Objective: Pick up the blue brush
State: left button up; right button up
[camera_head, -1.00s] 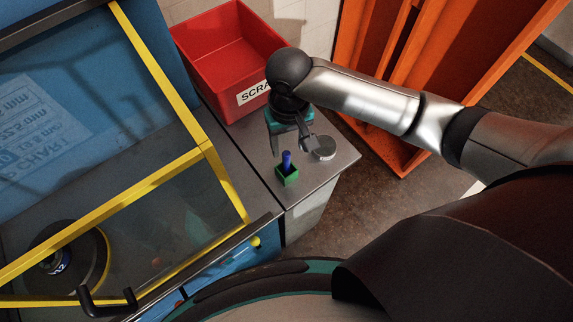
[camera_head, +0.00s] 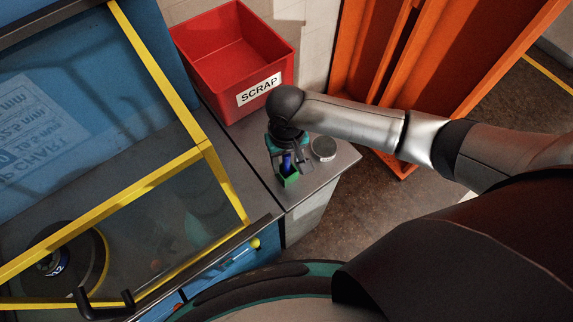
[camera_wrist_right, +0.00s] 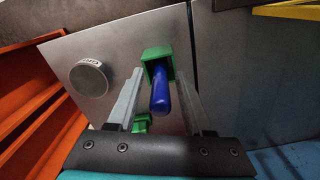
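The blue brush (camera_head: 287,160) stands in a small green holder (camera_head: 290,181) on the grey metal counter. My right gripper (camera_head: 291,168) is over it, with its fingers around the brush, and partly hides it. In the right wrist view the blue brush handle (camera_wrist_right: 160,98) points toward the camera from the green holder (camera_wrist_right: 158,55). The open fingers of my right gripper (camera_wrist_right: 164,80) lie on either side of the handle, with gaps visible. My left gripper is not in view.
A round silver tin (camera_head: 323,148) stands right of the holder. A red SCRAP bin (camera_head: 262,92) sits behind. A yellow-framed clear guard (camera_head: 205,150) is at left, and an orange cabinet (camera_head: 410,50) is behind right. Another green piece (camera_wrist_right: 141,122) shows in the wrist view; I cannot tell what it is.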

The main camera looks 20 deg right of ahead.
grip_shut()
jog(key=shift+r, duration=0.1)
dwell(0.5)
notch_tip(320, 180, up, 20)
jog(key=p, duration=0.2)
jog(key=shift+p, duration=0.3)
